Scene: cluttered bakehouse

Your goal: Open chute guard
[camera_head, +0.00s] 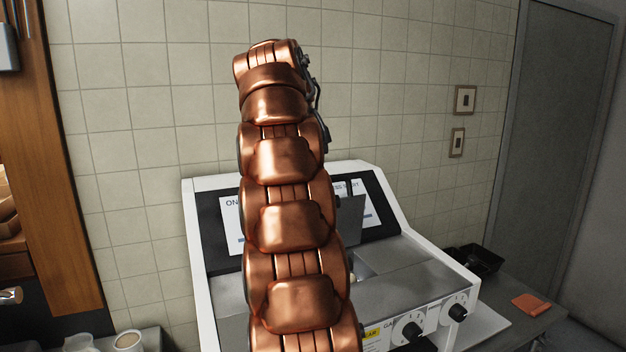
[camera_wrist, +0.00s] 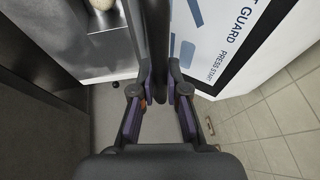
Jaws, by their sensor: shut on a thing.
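The machine (camera_head: 205,290) is white, with a dark sloped front carrying a printed label panel (camera_head: 372,205). The chute guard looks like the grey plate (camera_head: 349,222) standing up from the machine's top, partly behind my copper arm. In the wrist view, the guard (camera_wrist: 157,35) shows as a dark narrow edge between my fingers. My gripper (camera_wrist: 160,88) is shut on that edge, with a finger on each side. The label reading "GUARD" and "PRESS START" (camera_wrist: 235,35) lies just right of it. In the head view my arm hides the gripper and much of the machine's middle.
Control knobs (camera_head: 407,330) sit on the machine's front right. A black tray (camera_head: 475,262) and an orange cloth (camera_head: 530,302) lie on the counter at right. Cups (camera_head: 128,341) stand at lower left. A tiled wall (camera_head: 420,90) is close behind the machine.

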